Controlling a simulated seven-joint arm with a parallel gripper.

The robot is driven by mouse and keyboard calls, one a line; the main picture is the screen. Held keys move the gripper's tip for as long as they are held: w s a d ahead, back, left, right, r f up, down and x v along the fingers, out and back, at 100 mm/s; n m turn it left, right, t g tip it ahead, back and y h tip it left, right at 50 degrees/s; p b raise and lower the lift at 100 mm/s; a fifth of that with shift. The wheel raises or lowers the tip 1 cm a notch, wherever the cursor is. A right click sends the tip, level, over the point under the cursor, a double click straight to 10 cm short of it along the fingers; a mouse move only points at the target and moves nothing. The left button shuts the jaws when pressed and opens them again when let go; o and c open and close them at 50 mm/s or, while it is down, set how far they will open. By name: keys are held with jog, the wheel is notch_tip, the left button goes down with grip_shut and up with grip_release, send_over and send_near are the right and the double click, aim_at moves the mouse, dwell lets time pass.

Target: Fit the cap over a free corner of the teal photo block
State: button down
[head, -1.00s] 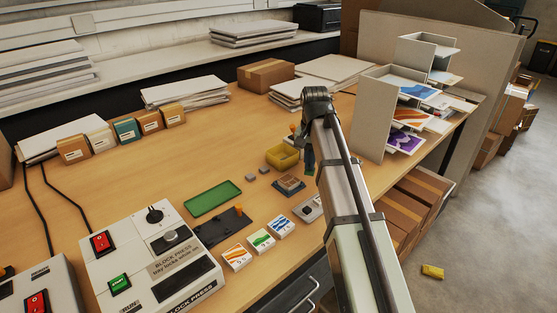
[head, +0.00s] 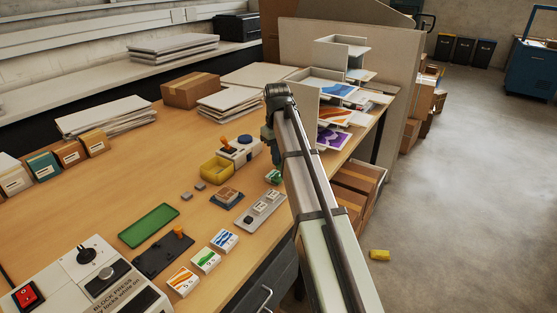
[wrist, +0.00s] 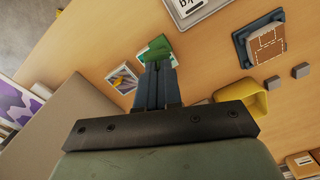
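My gripper (wrist: 158,85) points down over the back right of the bench; in the wrist view its two dark fingers lie side by side with hardly a gap. A green-and-white piece (wrist: 158,48) shows just past the fingertips, partly hidden by them. In the head view this green piece (head: 273,177) is below my gripper (head: 268,150), beside the arm. It may be the teal photo block; I cannot tell whether the fingers touch it. No cap is clearly identifiable. Two small grey cubes (head: 193,191) lie loose on the bench, also in the wrist view (wrist: 271,82).
A yellow bin (head: 215,170) stands close to my gripper, with a white-and-blue device behind it. A brown block sits on a dark blue stand (head: 240,199).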

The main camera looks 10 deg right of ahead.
aim_at(274, 172)
jog(key=w+n, duration=0.1)
jog(key=n, duration=0.6)
jog(key=w+n, duration=0.2)
jog(key=n, duration=0.6)
jog(key=w+n, duration=0.1)
jog(key=n, duration=0.6)
jog(key=shift+w+a+r+n, duration=0.1)
jog(key=shift+w+r+n, duration=0.05)
jog(key=shift+w+n, duration=0.15)
jog(key=shift+f, duration=3.05)
jog(key=shift+f, duration=0.35)
jog(key=c, duration=1.6)
grip_release()
jog(key=shift+r, duration=0.2)
